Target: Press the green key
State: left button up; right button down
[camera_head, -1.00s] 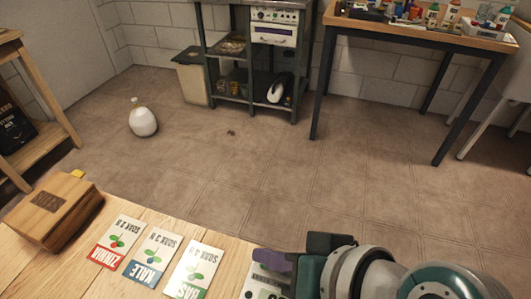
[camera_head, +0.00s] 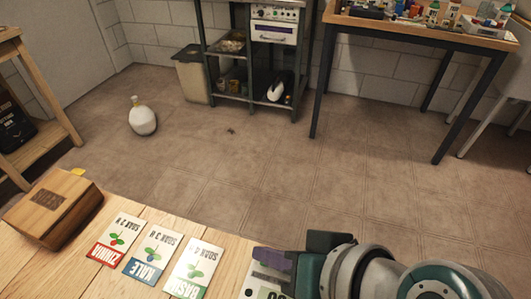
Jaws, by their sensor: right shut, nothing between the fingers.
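My right gripper (camera_head: 272,260) reaches in from the lower right, low over the near edge of the wooden table. Its purple fingertips are together with nothing between them. A white device (camera_head: 256,280) with dark markings lies under and beside the fingertips, partly covered by the gripper and cut by the bottom of the view. I see no green key; that part of the device is hidden or out of view. I cannot tell whether the fingertips touch the device. My left gripper is not in view.
Three seed cards, Zinnia (camera_head: 116,240), Kale (camera_head: 152,255) and Basil (camera_head: 193,270), lie on the table (camera_head: 60,275) left of the device. A wooden box (camera_head: 52,208) stands at its left end. Beyond is open floor with a white bottle (camera_head: 142,117).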

aim_at(270, 270)
jog(key=shift+f, duration=0.35)
jog(key=shift+f+b, duration=0.35)
jog(key=shift+b, duration=0.05)
dwell(0.4)
jog(key=shift+r, duration=0.1)
jog(key=shift+r+p, duration=0.75)
jog(key=shift+p, duration=0.25)
notch_tip(270, 270, up, 5)
jog(key=p, duration=0.5)
